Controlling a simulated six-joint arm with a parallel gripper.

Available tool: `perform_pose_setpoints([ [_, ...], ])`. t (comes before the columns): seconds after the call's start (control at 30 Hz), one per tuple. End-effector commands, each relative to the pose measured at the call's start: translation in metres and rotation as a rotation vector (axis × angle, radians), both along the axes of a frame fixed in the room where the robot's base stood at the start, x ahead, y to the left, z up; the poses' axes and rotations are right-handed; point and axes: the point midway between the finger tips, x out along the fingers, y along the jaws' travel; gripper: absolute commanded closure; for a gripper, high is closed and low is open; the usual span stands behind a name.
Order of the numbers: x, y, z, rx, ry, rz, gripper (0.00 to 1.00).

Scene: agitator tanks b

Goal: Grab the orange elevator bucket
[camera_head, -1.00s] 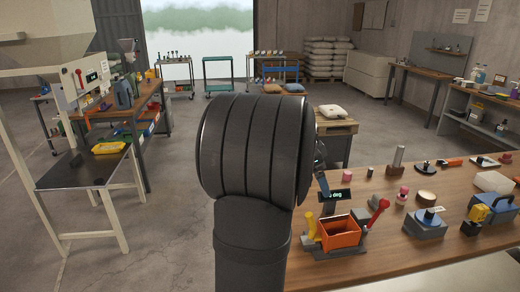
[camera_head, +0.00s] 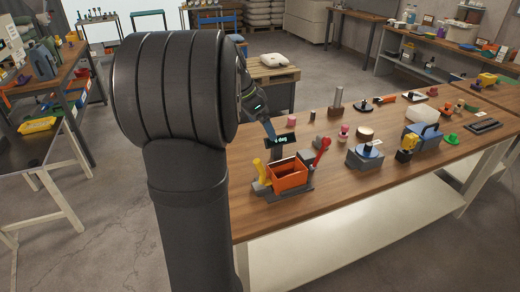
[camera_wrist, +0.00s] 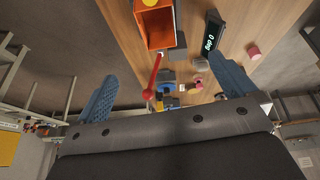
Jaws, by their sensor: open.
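The orange elevator bucket (camera_head: 288,174) sits on a dark grey stand at the near left part of the wooden bench. A yellow handle stands at its left and a red lever (camera_head: 321,150) at its right. In the wrist view the bucket (camera_wrist: 156,26) shows at the top, with the red lever (camera_wrist: 152,78) below it. My gripper (camera_wrist: 165,90) is open in the wrist view, its two blue fingers wide apart, with nothing held between them. The bucket lies beyond the fingertips, apart from them.
A small display on a post (camera_head: 281,141) stands right behind the bucket. Several small parts, a grey block with a blue top (camera_head: 365,155) and a blue box (camera_head: 423,137) stand farther right on the bench (camera_head: 330,213). Bare wood lies in front of the bucket.

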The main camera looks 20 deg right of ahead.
Motion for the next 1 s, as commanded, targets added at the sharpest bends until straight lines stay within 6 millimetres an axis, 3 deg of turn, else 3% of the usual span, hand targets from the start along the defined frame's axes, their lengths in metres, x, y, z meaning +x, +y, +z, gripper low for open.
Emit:
perform_pose_setpoints([
  [1.0,-0.007,-0.019,-0.029,-0.009,0.779,1.873,0.0],
])
